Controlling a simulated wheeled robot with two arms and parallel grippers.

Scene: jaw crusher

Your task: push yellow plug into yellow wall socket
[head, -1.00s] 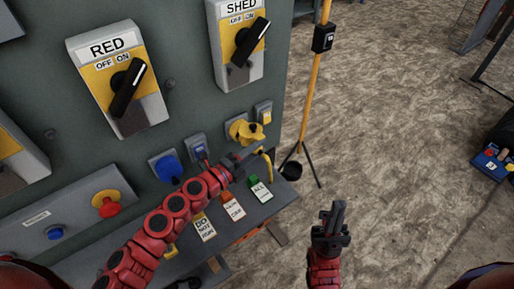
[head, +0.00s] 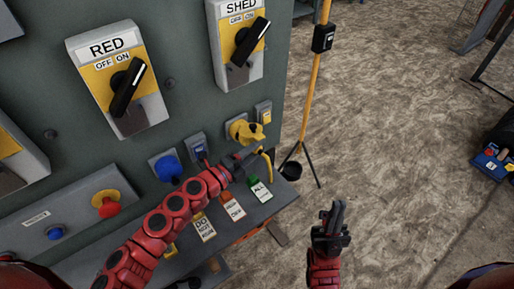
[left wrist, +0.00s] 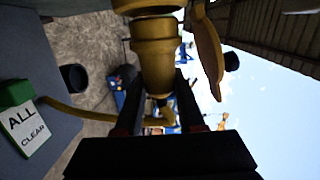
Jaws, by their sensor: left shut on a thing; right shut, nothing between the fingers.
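The yellow wall socket (head: 243,131) is on the grey panel below the SHED switch. My left gripper (head: 252,156) is just below it, shut on the yellow plug (left wrist: 155,65). In the left wrist view, the plug stands between the two fingers, its front end towards a yellow collar at the top edge. A yellow flap (left wrist: 207,48) with a dark knob hangs beside it. I cannot tell whether the plug is inside the socket. The yellow cable (left wrist: 75,112) curves away to the left. My right gripper (head: 331,222) is shut and empty, over the floor.
A blue socket (head: 167,168) and a red button (head: 106,204) are on the panel to the left. A ledge below holds tags, among them the green ALL CLEAR tag (head: 258,189). A yellow pole (head: 312,90) on a tripod stands right of the panel.

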